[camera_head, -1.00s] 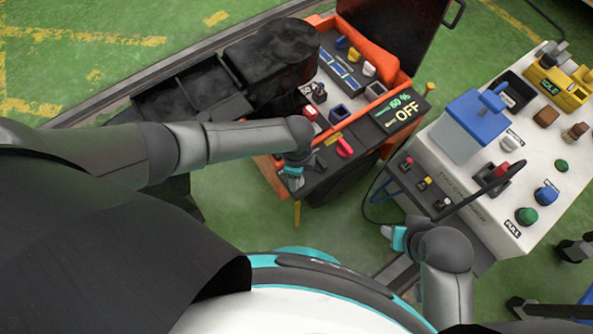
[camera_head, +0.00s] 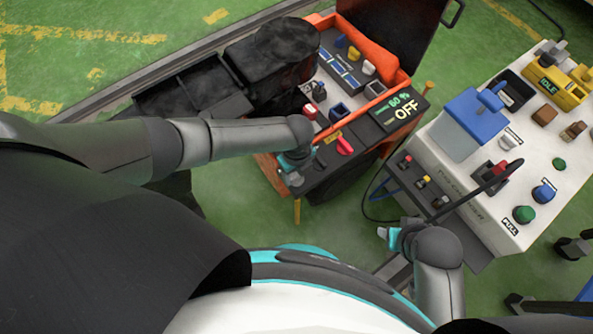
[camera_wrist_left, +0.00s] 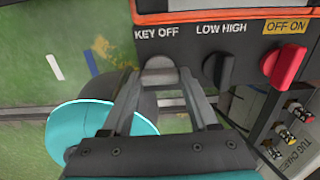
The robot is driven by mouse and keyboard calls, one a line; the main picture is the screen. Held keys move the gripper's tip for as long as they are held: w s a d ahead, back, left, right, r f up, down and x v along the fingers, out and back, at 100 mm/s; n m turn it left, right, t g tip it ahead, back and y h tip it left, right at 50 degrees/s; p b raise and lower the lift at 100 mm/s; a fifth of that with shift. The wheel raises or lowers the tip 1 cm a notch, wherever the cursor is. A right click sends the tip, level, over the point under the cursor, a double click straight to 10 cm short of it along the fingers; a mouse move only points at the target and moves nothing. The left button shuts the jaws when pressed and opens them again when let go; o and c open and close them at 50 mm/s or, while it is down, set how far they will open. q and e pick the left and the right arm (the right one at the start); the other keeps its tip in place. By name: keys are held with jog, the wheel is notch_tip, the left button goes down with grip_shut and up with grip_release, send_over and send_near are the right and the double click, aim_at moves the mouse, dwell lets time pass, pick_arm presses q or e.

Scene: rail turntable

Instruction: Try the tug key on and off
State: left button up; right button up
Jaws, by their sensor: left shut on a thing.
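The orange and black tug (camera_head: 335,178) stands left of centre in the head view. My left gripper (camera_head: 292,178) is at the near left corner of its control panel. In the left wrist view my left gripper (camera_wrist_left: 163,90) is shut on the grey tug key (camera_wrist_left: 158,65) below the label KEY OFF. The fingers cover much of the key, and the head view does not show it clearly. The tug's display (camera_head: 401,107) reads 60 % and OFF. My right gripper (camera_head: 388,236) is held low, left of the white charger cabinet; its fingers are too small to judge.
A black LOW HIGH knob (camera_wrist_left: 217,68) and a red OFF ON switch (camera_wrist_left: 287,68) sit right of the key. The white cabinet (camera_head: 490,190) with knobs and a blue-lidded box (camera_head: 475,113) stands to the right. Green floor lies between tug and cabinet.

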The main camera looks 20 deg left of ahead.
pick_arm(q)
jog(key=shift+s, duration=0.1)
dwell(0.4)
jog(key=o, duration=1.4)
jog(key=shift+r, duration=0.15)
